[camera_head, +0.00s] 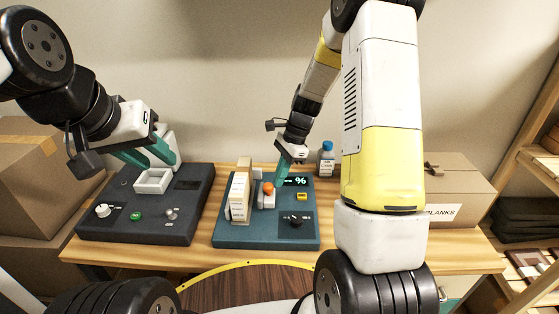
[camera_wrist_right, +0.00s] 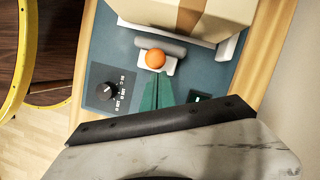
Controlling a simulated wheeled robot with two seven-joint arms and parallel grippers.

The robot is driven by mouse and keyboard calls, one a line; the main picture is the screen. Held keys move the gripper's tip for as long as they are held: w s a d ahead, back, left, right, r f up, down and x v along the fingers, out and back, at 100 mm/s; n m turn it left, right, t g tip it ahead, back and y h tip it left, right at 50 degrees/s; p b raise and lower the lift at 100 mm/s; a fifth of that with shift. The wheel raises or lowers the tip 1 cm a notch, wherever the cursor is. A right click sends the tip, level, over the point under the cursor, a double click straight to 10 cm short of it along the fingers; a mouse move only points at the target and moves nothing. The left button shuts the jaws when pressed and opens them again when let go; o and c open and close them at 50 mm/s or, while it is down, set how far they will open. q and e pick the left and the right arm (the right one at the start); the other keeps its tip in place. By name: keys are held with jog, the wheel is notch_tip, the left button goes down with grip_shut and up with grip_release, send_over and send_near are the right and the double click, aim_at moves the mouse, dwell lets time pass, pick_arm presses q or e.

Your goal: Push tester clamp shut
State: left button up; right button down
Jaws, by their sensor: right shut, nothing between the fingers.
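The tester (camera_head: 232,236) is a blue-grey console with a lit "%" display. Its clamp has an orange ball knob (camera_head: 269,187) on a pale block; the knob also shows in the right wrist view (camera_wrist_right: 155,60). A tall tan and white box (camera_head: 240,195) stands on the tester, left of the knob. My right gripper (camera_head: 279,183) is shut and empty. In the right wrist view its green fingertips (camera_wrist_right: 157,76) are right beside the knob; contact is unclear. My left gripper (camera_head: 150,160) appears open, with its fingers apart above the dark console at left.
The dark console (camera_head: 190,205) with a white square tray (camera_head: 152,181) and green button stands left on the wooden table (camera_head: 330,258). The tester carries a black dial (camera_head: 294,220) and yellow button.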

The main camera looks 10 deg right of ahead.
aim_at(266, 184)
jog(key=shift+a, duration=0.1)
jog(key=shift+w+a, duration=0.15)
jog(key=shift+a, duration=0.65)
jog(key=shift+w+a, duration=0.1)
jog(key=shift+a, duration=0.7)
jog(key=w+d+r, duration=0.2)
jog(key=d+r, duration=0.5)
jog(key=r, duration=0.3)
jog(key=shift+d, duration=0.25)
